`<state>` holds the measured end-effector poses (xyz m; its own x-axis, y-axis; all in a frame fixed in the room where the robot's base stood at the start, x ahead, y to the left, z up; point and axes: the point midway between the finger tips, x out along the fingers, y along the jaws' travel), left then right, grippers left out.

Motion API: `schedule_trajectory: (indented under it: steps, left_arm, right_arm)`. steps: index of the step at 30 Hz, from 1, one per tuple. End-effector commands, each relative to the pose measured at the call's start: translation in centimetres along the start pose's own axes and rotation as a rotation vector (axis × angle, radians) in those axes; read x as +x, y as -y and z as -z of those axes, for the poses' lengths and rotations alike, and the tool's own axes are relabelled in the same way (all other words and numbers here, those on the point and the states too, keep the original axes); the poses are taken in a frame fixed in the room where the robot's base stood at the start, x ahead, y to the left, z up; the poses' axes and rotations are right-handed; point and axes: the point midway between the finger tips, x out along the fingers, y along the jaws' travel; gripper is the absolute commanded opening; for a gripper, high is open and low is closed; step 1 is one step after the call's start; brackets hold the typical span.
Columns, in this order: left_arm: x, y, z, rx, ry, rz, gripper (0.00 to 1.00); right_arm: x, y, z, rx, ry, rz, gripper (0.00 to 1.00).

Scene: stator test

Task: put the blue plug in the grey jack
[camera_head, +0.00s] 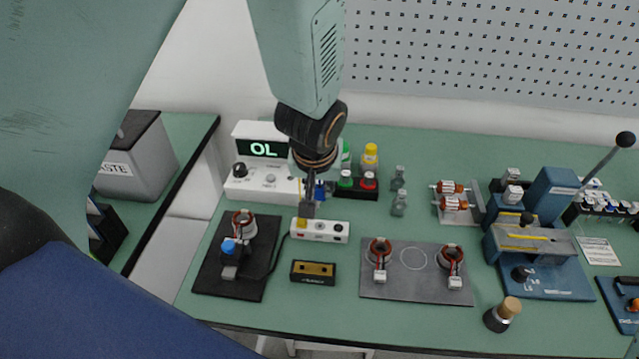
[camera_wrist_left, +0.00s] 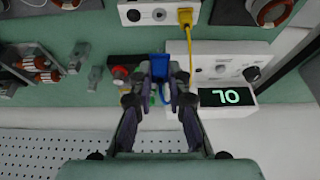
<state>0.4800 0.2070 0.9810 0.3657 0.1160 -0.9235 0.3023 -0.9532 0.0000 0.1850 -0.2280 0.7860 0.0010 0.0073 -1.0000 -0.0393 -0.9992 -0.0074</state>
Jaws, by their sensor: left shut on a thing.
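My left gripper (camera_head: 313,197) points down over the bench, just behind the white jack strip. In the left wrist view its fingertips (camera_wrist_left: 160,82) are shut on the blue plug (camera_wrist_left: 158,66). In the head view a small part of the blue plug (camera_head: 320,189) shows beside the fingers. The white strip (camera_head: 328,238) has a yellow plug (camera_head: 302,223) in its left end and round jacks to the right of it. In the left wrist view the grey jack (camera_wrist_left: 158,14) seems to be the one beside the yellow plug (camera_wrist_left: 185,17). The blue plug is apart from the strip. My right gripper is not in view.
A white meter (camera_head: 262,185) reading "OL" stands left of the gripper. A box with green and red knobs (camera_head: 357,187) stands right of it. A black plate (camera_head: 213,275) with a stator, a small black-and-gold box (camera_head: 313,272) and a grey plate (camera_head: 415,289) lie in front.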

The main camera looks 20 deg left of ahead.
Motion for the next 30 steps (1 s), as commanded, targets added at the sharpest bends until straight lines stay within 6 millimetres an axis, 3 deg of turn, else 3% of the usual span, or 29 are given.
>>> schedule_trajectory:
  steps: [21,30]
  left_arm:
    - [6.0,0.0,-2.5,-0.001,0.000,0.000,0.00]
    - [6.4,0.0,-2.6,-0.001,0.000,0.000,0.00]
  right_arm:
    - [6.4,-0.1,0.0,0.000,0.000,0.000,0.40]
    - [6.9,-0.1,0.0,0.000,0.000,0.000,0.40]
